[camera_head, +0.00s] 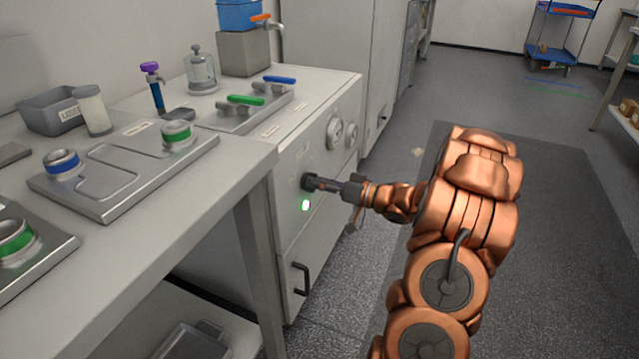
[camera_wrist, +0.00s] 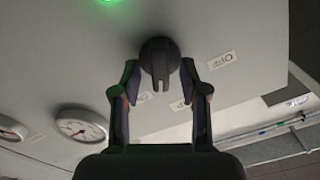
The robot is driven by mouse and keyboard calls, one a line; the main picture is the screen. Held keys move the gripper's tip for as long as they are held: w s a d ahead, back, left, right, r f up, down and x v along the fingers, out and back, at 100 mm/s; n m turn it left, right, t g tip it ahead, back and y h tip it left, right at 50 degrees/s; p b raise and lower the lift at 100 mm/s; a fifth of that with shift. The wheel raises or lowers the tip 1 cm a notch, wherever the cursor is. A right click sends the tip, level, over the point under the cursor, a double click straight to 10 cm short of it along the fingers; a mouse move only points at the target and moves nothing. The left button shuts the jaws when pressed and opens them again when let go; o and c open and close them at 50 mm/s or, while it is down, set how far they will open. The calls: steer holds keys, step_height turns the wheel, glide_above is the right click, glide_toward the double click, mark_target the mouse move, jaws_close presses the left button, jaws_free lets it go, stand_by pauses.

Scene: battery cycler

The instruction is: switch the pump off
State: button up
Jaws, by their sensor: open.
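The pump's dark rotary knob (camera_wrist: 160,57) is on the light cabinet front (camera_wrist: 215,25), with its grip ridge pointing down in the wrist view. A tilted label reading OFF (camera_wrist: 222,60) is to its right, and smaller labels (camera_wrist: 180,103) are below it. A green lamp (camera_wrist: 110,2) is lit near the knob; it also glows in the head view (camera_head: 305,205). My gripper (camera_wrist: 160,68) is open, one finger on each side of the knob. I cannot tell whether the fingers touch it. In the head view my gripper (camera_head: 320,184) hides most of the knob.
Two round gauges (camera_head: 335,133) are on the cabinet front above the knob. A black handle (camera_head: 301,279) is below. Green and blue valve levers (camera_head: 246,100) are on top. A workbench (camera_head: 225,180) with trays stands at left.

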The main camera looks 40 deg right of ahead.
jaws_close()
steer(key=shift+n, duration=0.3)
steer(key=n+b, duration=0.4)
steer(key=n, duration=0.7)
steer(key=shift+s+a, duration=0.1)
steer(key=shift+a, duration=0.05)
steer(key=shift+n, duration=0.3)
stand_by(0.6)
jaws_free()
